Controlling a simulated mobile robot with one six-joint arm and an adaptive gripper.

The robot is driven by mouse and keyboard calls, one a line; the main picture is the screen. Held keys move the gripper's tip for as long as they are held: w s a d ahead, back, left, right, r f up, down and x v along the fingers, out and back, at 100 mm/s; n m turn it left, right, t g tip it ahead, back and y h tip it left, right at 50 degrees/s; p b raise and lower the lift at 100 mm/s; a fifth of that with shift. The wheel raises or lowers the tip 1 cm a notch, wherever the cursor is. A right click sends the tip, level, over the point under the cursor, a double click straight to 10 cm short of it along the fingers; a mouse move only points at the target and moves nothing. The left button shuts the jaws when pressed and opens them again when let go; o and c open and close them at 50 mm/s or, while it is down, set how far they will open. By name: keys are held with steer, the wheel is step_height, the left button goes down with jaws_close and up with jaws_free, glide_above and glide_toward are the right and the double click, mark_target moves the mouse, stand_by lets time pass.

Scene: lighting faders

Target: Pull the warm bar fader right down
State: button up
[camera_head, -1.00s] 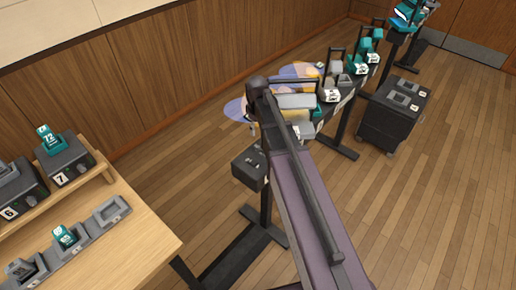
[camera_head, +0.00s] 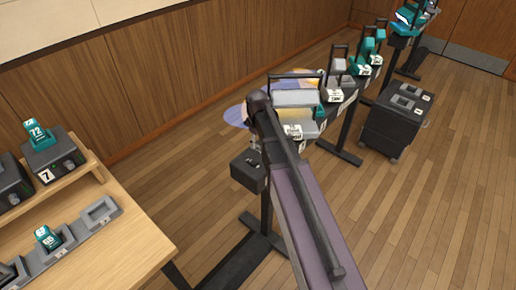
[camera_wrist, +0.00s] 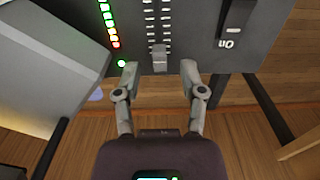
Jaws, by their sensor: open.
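In the wrist view a dark panel holds a fader with a grey cap (camera_wrist: 159,58). The cap sits at the picture-lower end of its tick-marked track, near the red end of a coloured light column (camera_wrist: 109,22). No label naming this fader is readable. My gripper (camera_wrist: 159,72) is open, with one fingertip on each side of the cap and slightly below it in the picture. The fingers appear apart from the cap. In the head view my arm crosses the middle and my gripper cannot be made out.
A rocker switch (camera_wrist: 236,20) with upside-down "on" lettering is right of the fader. A large grey block (camera_wrist: 45,60) fills the wrist view's left side. In the head view a wooden desk (camera_head: 120,255) is at left, a dark trolley (camera_head: 395,125) at right. Wood floor is open at right.

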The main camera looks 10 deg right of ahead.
steer(key=shift+f+b, duration=0.55)
steer(key=shift+f, duration=0.2)
jaws_close()
